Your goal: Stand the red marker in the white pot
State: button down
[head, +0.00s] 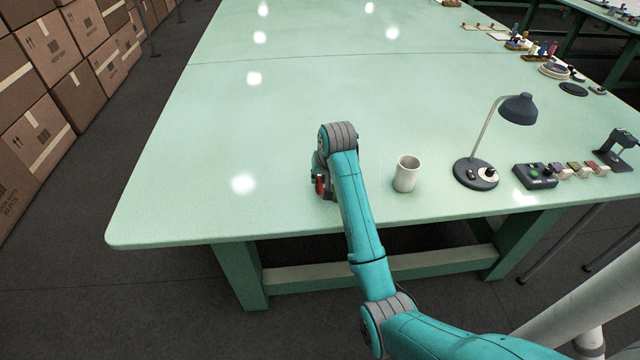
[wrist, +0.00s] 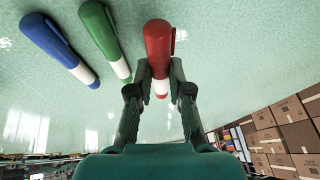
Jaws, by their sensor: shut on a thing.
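The red marker (wrist: 158,42) is between my gripper's fingers (wrist: 160,78) in the wrist view. The gripper is shut on it near its white part. In the head view a bit of the red marker (head: 320,187) shows beside my gripper (head: 324,190), low over the table near its front edge. I cannot tell whether the marker touches the table. The white pot (head: 406,175) stands upright on the table, to the right of my gripper and forearm.
A blue marker (wrist: 50,38) and a green marker (wrist: 98,28) are left of the red one in the wrist view; my arm hides them in the head view. A desk lamp (head: 476,174) and a button box (head: 535,176) stand right of the pot. The table's left half is clear.

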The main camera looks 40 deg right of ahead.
aim_at(321, 182)
jog(key=shift+f, duration=1.45)
jog(key=shift+a+f, duration=0.1)
jog(key=shift+f, duration=0.05)
jog(key=c, duration=1.1)
grip_release()
jog(key=v, duration=1.2)
jog(key=shift+r, duration=0.2)
